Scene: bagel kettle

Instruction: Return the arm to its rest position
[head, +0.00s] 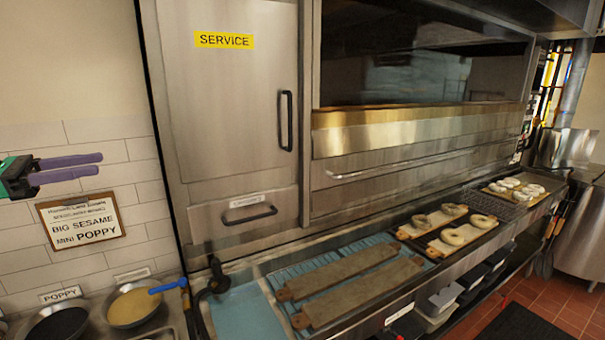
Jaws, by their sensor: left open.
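My left gripper (66,168) comes in from the left edge, level with the tiled wall. Its two purple fingers point right and are apart, with nothing between them. It hangs in front of the wall, above the sign board, and appears clear of any object. My right gripper is not in the picture.
A sign board (82,220) hangs on the wall. Below stand a poppy bowl (58,326) and a sesame bowl (134,306) with a blue-handled utensil (168,286). Long wooden boards (340,270) lie on the counter; bagels (453,237) sit further right. A steel oven (235,100) stands behind.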

